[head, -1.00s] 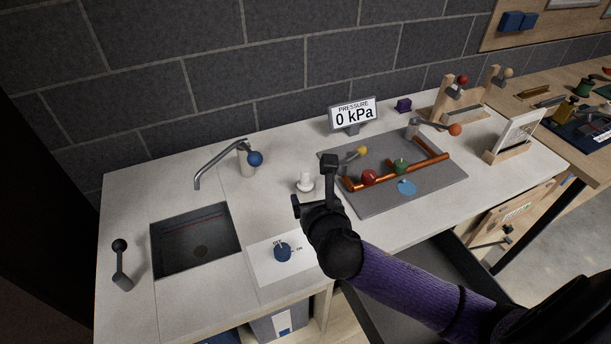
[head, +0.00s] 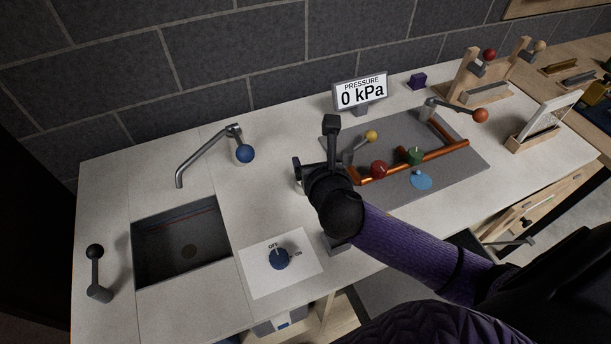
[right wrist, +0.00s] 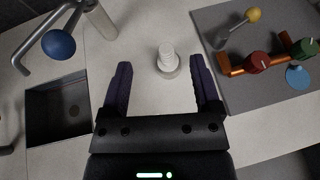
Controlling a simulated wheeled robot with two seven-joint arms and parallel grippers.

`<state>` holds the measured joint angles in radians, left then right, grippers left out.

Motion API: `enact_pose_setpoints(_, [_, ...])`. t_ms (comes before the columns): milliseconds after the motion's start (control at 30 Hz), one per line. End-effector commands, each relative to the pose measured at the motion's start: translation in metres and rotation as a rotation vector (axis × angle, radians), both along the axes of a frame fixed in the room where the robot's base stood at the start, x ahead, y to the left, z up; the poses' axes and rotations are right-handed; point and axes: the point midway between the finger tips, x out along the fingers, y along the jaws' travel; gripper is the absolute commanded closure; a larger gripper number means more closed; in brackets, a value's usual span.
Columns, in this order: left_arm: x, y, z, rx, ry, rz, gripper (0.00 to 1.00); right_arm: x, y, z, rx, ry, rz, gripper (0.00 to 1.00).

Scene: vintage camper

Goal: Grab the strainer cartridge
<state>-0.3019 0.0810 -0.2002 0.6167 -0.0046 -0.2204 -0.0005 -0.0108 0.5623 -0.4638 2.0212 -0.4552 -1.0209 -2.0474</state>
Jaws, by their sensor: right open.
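The strainer cartridge, a white ridged piece on a round base (right wrist: 167,60), stands upright on the counter in the right wrist view. It lies ahead of and between the open fingers of my right gripper (right wrist: 161,84), with no finger touching it. In the head view my right gripper (head: 314,150) is above the counter and largely hides the cartridge. My left gripper is not in view.
A grey board (head: 462,178) with copper pipes and red, green and yellow knobs is just right of my gripper. A sink (head: 150,255), faucet (head: 205,155) and off/on dial (head: 279,259) are left. The pressure display (head: 361,93) reads 0 kPa.

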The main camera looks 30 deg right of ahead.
Motion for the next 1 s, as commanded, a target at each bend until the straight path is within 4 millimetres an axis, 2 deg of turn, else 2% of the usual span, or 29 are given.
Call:
enact_pose_setpoints(33, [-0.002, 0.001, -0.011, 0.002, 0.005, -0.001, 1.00, 0.000, 0.000, -0.012, 0.000, 0.001, 0.000, 0.20])
enact_pose_setpoints(333, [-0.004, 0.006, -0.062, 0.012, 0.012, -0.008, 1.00, 0.000, 0.000, -0.065, 0.000, 0.010, 0.000, 0.20])
enact_pose_setpoints(467, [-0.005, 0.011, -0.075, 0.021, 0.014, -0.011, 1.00, 0.000, 0.000, -0.080, 0.000, 0.013, -0.001, 0.20])
enact_pose_setpoints(767, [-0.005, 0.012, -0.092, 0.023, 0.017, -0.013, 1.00, 0.042, -0.011, -0.099, 0.000, 0.011, -0.002, 0.20])
enact_pose_setpoints(1000, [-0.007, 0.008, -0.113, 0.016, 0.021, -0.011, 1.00, 0.082, -0.023, -0.119, 0.000, 0.012, -0.002, 0.20])
